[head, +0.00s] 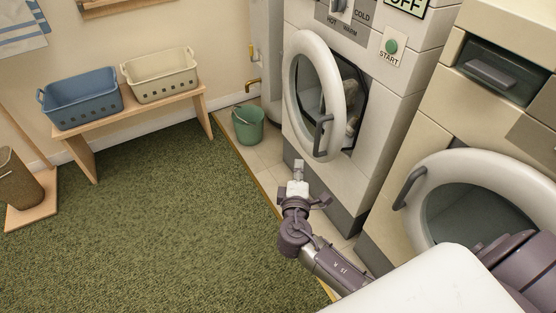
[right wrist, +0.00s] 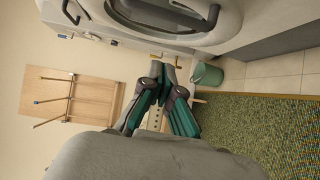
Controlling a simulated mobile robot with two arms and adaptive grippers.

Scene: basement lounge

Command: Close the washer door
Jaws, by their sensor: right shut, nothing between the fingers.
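The washer (head: 398,75) is white, with HOT, WARM and COLD markings and a green start button. Its round white door (head: 334,140) stands partly open, swung out to the left, with a dark handle (head: 322,134) on its right side. Some cloth shows inside the drum. My right gripper (head: 298,168) is in front of and below the door, apart from it in the picture. Its fingers (right wrist: 165,88) look shut and empty in the right wrist view, with the door (right wrist: 165,32) above them. My left gripper is out of view.
A beige machine (head: 405,215) with a round door and dark handle stands at right. A green bucket (head: 248,125) sits left of the washer. A wooden bench (head: 138,112) holds blue and cream baskets. The green carpet (head: 180,220) is clear.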

